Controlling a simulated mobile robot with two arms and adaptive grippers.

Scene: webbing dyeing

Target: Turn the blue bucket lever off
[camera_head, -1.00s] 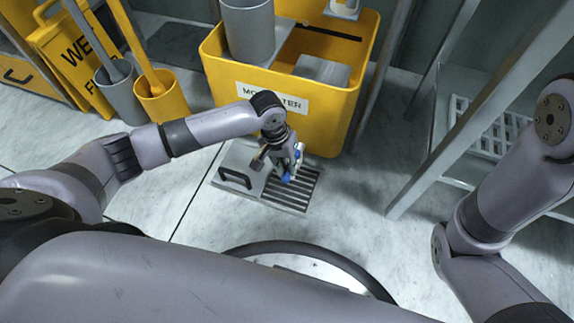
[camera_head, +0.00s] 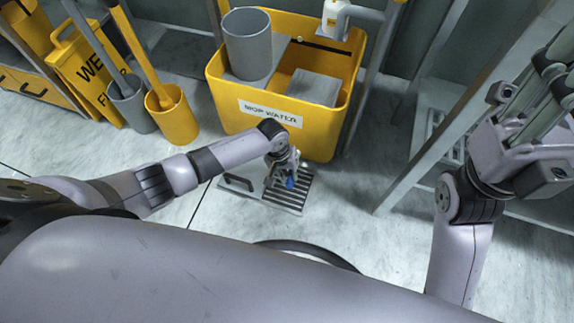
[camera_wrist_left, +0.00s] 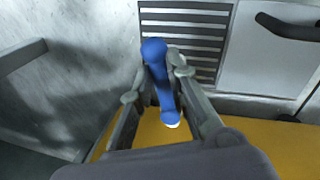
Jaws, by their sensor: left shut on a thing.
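The blue lever (camera_head: 290,182) is a small blue handle low at the front of the yellow mop-water bucket (camera_head: 318,143). In the left wrist view the blue lever (camera_wrist_left: 160,75) lies between the two fingers, with the yellow bucket wall below it. My left gripper (camera_head: 286,180) is shut on it; it also shows in the left wrist view (camera_wrist_left: 155,82). The gripper partly hides the lever and its mount in the head view. My right gripper (camera_head: 540,100) is raised at the right, away from the bucket; its jaw state is unclear.
A slatted floor drain (camera_head: 283,200) with a black-handled plate lies under the lever. A grey bin (camera_head: 248,45) sits on the bucket. Mop pails (camera_head: 172,122) and a wet-floor sign (camera_head: 75,65) stand left. A metal rack (camera_head: 420,165) stands right.

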